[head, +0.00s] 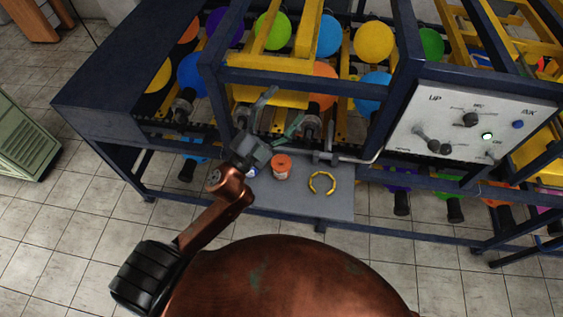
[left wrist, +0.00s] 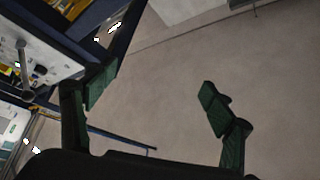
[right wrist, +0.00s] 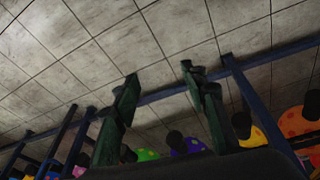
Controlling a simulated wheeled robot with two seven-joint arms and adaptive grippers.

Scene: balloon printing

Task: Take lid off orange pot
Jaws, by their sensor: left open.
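The orange pot (head: 281,173) is a small white jar with an orange lid (head: 281,160). It stands upright with its lid on, on the grey shelf at the front of the machine. My left gripper (head: 279,112) is open and empty, above and behind the pot in the head view, apart from it. In the left wrist view its spread fingers (left wrist: 158,80) have only floor between them, and no pot shows there. My right gripper (right wrist: 158,76) shows only in its own wrist view, open and empty, with tiled floor beyond it.
The grey shelf (head: 300,199) also holds a yellow ring (head: 322,183) right of the pot and a blue-marked jar (head: 252,171) partly hidden by my left arm. Behind are the blue machine frame, balloons and a control panel (head: 470,120).

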